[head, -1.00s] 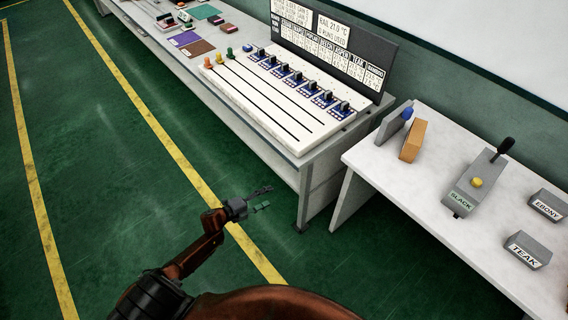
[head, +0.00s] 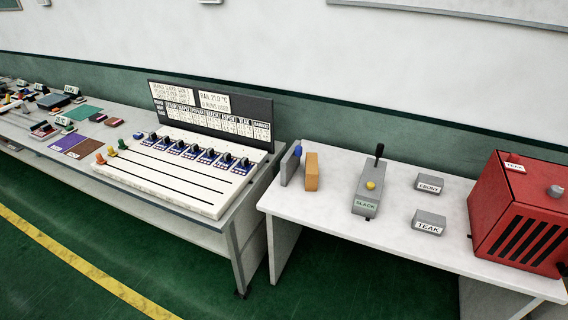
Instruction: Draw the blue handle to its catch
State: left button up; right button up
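A small blue knob (head: 297,151) sits at the top of an upright grey plate (head: 288,168) on the left end of the right-hand white table. It is the only blue handle-like part on that table; I cannot make out a catch. An orange-tan block (head: 311,172) stands just right of the plate. On the left bench, a white slotted panel (head: 165,180) carries a row of blue pieces with dark knobs (head: 198,152). Orange, yellow and green knobs (head: 111,150) stand at its left end. Neither of my grippers is in view.
The right table (head: 330,215) also holds a grey box marked SLACK (head: 366,196) with a black lever and yellow button, TEAK (head: 428,222) and EBONY (head: 430,183) blocks, and a red slatted box (head: 520,215). A gap separates the tables. Green floor (head: 330,285) is clear in front.

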aim_at(298, 149)
jog(key=u, duration=0.85)
jog(key=i, duration=1.8)
jog(key=z, duration=0.5)
